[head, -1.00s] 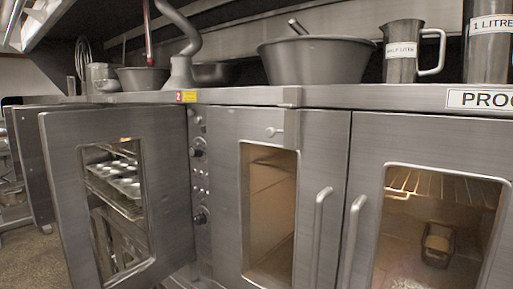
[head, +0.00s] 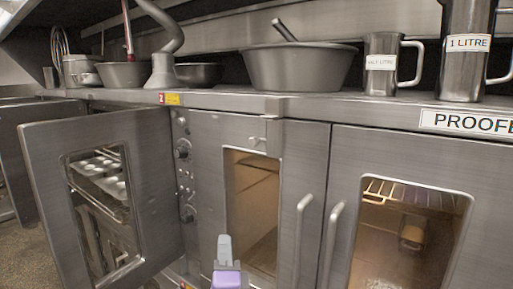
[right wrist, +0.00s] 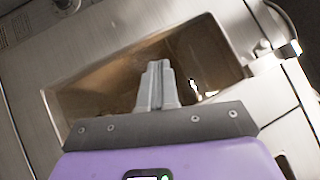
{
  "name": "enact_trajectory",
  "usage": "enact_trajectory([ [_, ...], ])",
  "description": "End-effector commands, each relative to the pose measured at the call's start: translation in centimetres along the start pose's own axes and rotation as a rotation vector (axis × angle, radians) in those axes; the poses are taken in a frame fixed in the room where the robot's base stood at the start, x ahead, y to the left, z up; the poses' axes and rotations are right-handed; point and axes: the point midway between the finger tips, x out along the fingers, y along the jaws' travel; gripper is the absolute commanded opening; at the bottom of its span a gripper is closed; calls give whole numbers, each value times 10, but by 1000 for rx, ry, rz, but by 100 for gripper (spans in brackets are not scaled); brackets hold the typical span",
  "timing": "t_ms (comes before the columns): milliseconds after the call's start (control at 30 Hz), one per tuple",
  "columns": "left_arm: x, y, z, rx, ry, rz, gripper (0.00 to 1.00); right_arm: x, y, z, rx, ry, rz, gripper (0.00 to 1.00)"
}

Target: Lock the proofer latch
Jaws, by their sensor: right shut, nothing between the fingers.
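The proofer latch (head: 258,140) is a small metal piece near the top edge of the proofer's left door (head: 210,150), beside a vertical metal strip. It also shows at the upper right of the right wrist view (right wrist: 263,47). How far it is turned is too small to tell. The left door and the right door (head: 345,170) look closed, each with a lit window and handle. My right gripper (head: 224,240), purple with grey fingers, is shut and empty, below the latch. In the right wrist view (right wrist: 158,66) its fingers are in front of the left door's window. My left gripper is not in view.
An oven door (head: 45,165) stands open at the left, with trays inside. A control panel (head: 184,150) with knobs is beside the proofer. On the counter (head: 350,106) above are a large bowl (head: 300,68), a half-litre jug (head: 381,75) and a 1 litre jug (head: 467,60).

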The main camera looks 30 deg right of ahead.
Motion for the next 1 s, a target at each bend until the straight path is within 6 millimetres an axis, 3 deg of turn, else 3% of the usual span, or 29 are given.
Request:
enact_trajectory([
  [33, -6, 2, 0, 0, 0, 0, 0, -6, -45, -10, 86, 48, -82, 0],
  [100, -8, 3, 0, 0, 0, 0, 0, -15, -85, -23, 185, 100, -163, 0],
  [233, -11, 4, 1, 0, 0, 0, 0, -31, -127, -40, 300, 156, -256, 0],
  [367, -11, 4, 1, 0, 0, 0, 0, -36, -139, -46, 340, 174, -286, 0],
  [733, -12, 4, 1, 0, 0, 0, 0, -33, -139, -46, 338, 175, -285, 0],
  [867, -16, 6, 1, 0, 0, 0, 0, -19, -143, -49, 336, 176, -284, 0],
  [1000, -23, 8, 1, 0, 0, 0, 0, 7, -151, -55, 337, 178, -285, 0],
])
